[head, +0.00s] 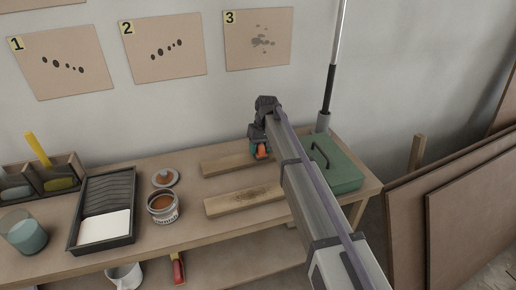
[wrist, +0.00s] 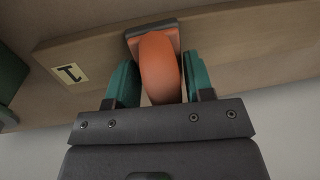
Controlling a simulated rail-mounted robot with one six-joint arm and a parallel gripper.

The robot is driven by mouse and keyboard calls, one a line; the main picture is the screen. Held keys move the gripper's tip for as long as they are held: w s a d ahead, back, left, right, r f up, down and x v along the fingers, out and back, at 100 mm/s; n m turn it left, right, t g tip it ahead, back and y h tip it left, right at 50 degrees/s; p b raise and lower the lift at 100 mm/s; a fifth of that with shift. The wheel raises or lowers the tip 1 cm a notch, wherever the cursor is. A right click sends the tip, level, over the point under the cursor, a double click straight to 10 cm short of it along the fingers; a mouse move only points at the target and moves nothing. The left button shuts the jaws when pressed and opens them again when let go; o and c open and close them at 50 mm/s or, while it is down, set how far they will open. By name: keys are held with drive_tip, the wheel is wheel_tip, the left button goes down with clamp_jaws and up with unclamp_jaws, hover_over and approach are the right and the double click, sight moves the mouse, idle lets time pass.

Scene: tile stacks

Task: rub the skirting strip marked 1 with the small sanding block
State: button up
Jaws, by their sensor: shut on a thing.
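The strip marked 1 (wrist: 220,48) is a plain wooden board; its label (wrist: 70,73) shows in the wrist view. It appears to be the back strip (head: 225,164) on the bench in the head view, its right end hidden behind my arm. My gripper (wrist: 161,85) has teal fingers and is shut on the orange handle of the small sanding block (wrist: 160,65). The block's dark base lies over the strip, right of the label in the wrist view; I cannot tell whether it touches. In the head view my gripper (head: 260,152) is over the strip's right part.
A green box (head: 342,168) stands right, close to my arm. A copper-coloured tin (head: 162,208), paint tray (head: 77,239) and glass (head: 22,233) stand left. The wall is close behind the bench (head: 200,240).

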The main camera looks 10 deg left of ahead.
wheel_tip(320, 180, up, 7)
drive_tip(key=p, duration=0.7)
drive_tip(key=shift+r, duration=0.15)
